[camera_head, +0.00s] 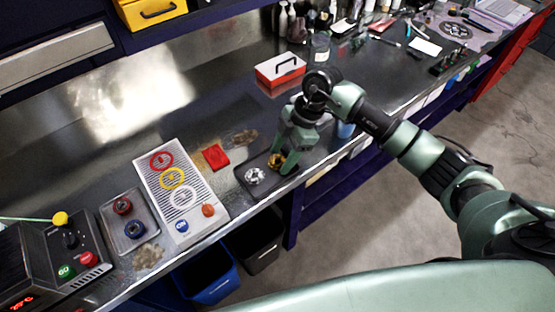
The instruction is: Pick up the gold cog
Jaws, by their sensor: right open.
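The gold cog (276,161) lies in a dark tray (262,190) near the bench's front edge, partly hidden by my right gripper. A silver cog (254,176) lies to its left in the same tray. My right gripper (283,163) points down over the gold cog, its fingers open and close around or just above it. I cannot tell whether the fingers touch the cog. My left gripper is not in view.
A red box (280,70) and bottles stand behind. A control box (62,262) is at the far left. The bench's front edge is close to the tray.

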